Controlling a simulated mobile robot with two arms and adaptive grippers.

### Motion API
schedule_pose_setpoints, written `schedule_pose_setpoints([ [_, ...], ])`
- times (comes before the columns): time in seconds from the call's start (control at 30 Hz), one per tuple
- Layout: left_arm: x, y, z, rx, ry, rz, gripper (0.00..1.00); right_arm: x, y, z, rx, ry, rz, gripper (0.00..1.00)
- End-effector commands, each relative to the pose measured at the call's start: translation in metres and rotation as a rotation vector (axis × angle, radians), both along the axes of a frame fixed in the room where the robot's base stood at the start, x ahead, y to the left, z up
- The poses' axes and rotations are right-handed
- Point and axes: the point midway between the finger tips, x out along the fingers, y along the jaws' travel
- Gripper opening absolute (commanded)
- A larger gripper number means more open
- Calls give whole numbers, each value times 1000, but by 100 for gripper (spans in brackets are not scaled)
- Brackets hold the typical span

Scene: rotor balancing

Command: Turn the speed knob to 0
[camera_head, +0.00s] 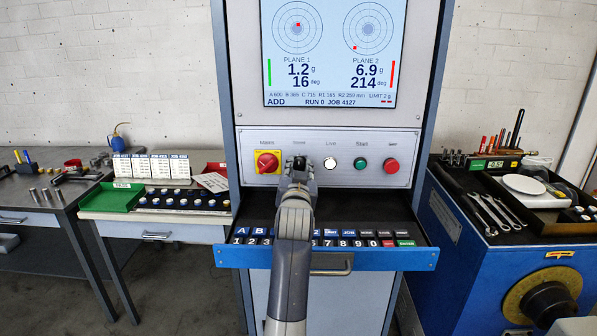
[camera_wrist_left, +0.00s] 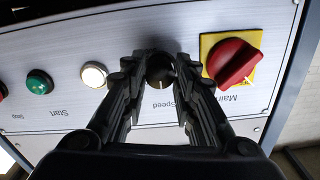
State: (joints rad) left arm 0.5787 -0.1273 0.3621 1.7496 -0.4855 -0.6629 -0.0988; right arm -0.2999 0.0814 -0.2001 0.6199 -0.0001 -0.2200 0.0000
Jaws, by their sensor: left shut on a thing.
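The black speed knob (camera_wrist_left: 160,70) sits on the silver control panel (camera_wrist_left: 62,62), between the red mains switch and the white lamp. In the left wrist view it is between the fingertips of my left gripper (camera_wrist_left: 161,72), which is shut on it. A pale pointer mark shows on the knob's face. In the head view my left gripper (camera_head: 299,172) reaches up to the panel and covers part of the knob (camera_head: 299,161). The scale around the knob cannot be read. My right gripper is not in view.
The red mains switch (camera_head: 266,162) on its yellow plate is close to the left of the gripper in the head view. The white lamp (camera_head: 330,163), green start button (camera_head: 361,164) and red button (camera_head: 391,166) are to the right. A keyboard drawer (camera_head: 425,259) juts out below.

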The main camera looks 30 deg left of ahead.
Motion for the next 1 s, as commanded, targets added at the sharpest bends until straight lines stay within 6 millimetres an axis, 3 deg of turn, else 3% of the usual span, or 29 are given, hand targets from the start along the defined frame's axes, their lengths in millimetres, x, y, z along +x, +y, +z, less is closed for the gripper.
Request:
schedule_pose_setpoints([
  [0.2, 0, 0, -2, -4, 5, 0, 3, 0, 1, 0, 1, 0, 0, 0],
  [0.23, 0, 0, -2, -4, 5, 0, 31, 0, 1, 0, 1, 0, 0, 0],
  [0.3, 0, 0, -2, -4, 4, 0, 47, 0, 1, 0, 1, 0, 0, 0],
  [0.7, 0, 0, 4, 1, -1, 0, 47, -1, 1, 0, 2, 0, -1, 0],
  [1.0, 0, 0, 56, 0, -4, 0, 47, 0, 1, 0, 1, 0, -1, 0],
])
